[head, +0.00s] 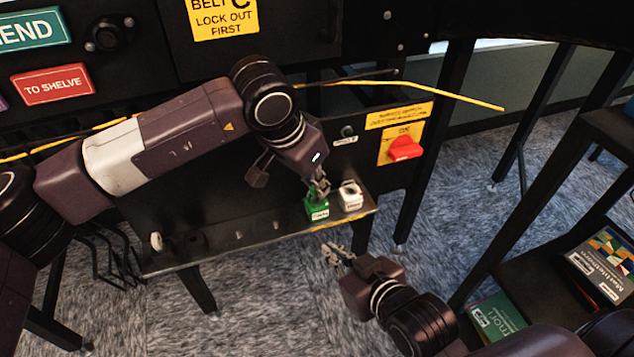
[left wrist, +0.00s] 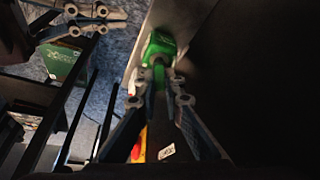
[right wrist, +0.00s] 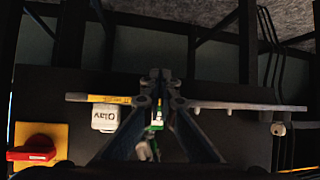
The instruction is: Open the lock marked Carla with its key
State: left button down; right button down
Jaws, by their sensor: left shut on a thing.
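The green lock (head: 317,210) stands at the right end of the shelf, with a white label that seems to read Carla. It also shows in the left wrist view (left wrist: 160,45) and partly behind my right fingers in the right wrist view (right wrist: 157,117). My left gripper (head: 319,184) is just above it, pointing down, shut on a slim green piece, seemingly the key, at the lock's top. Its fingers hide how far the key sits in the lock. My right gripper (head: 333,252) is shut and looks empty, in front of and below the shelf edge.
A white lock (head: 351,197), labelled Olav in the right wrist view (right wrist: 105,117), stands close to the right of the green one. A red switch (head: 405,149) is on the panel behind. The narrow shelf (head: 275,238) is mostly bare leftward. A dark bookshelf (head: 540,215) stands right.

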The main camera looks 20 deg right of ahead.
pick_arm(q)
jog(key=shift+r, duration=0.1)
